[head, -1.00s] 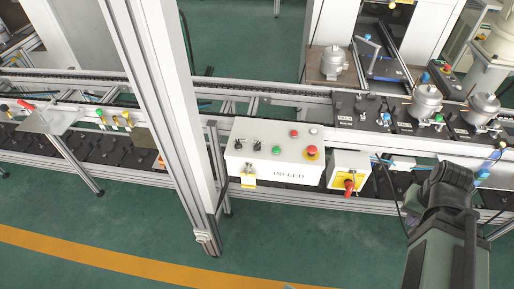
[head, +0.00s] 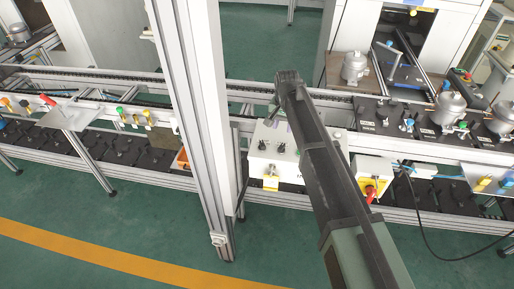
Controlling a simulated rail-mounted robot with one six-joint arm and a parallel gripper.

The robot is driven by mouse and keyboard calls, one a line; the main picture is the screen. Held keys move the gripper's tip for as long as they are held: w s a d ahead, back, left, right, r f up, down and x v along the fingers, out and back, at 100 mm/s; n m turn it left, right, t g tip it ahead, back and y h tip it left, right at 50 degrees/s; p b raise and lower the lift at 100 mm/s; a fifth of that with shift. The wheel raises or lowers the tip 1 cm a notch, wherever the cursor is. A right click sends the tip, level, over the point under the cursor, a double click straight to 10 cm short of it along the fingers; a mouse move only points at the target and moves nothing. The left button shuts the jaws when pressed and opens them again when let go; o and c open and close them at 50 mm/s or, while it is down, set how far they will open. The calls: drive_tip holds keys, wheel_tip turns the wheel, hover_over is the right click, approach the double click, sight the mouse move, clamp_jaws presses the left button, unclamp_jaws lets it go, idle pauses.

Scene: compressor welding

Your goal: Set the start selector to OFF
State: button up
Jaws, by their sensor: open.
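A light control box (head: 258,163) stands on the rail in the middle of the head view. Two small black selector knobs, a left one (head: 262,146) and a right one (head: 280,148), sit on its sloped top. Their labels are too small to read, so I cannot tell which is the start selector or where either points. My gripper (head: 270,114) shows only in part at the end of my arm, just above and behind the knobs, apart from them. It is open, and I see nothing in it. My arm hides the buttons and lettering on the box's right part.
A smaller box with a red rotary switch (head: 370,190) stands right of my arm. A tall white post (head: 203,130) rises close on the left of the control box. Silver compressors (head: 449,106) stand on the line at the right.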

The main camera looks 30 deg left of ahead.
sight(282, 146)
drive_tip(key=f+b, duration=0.3)
drive_tip(key=f+m+b, duration=0.1)
drive_tip(key=f+b, duration=0.3)
drive_tip(key=w+f+m+b, duration=0.1)
drive_tip(key=f+b, duration=0.3)
drive_tip(key=shift+r, duration=0.1)
drive_tip(key=shift+c, duration=0.4)
clamp_jaws()
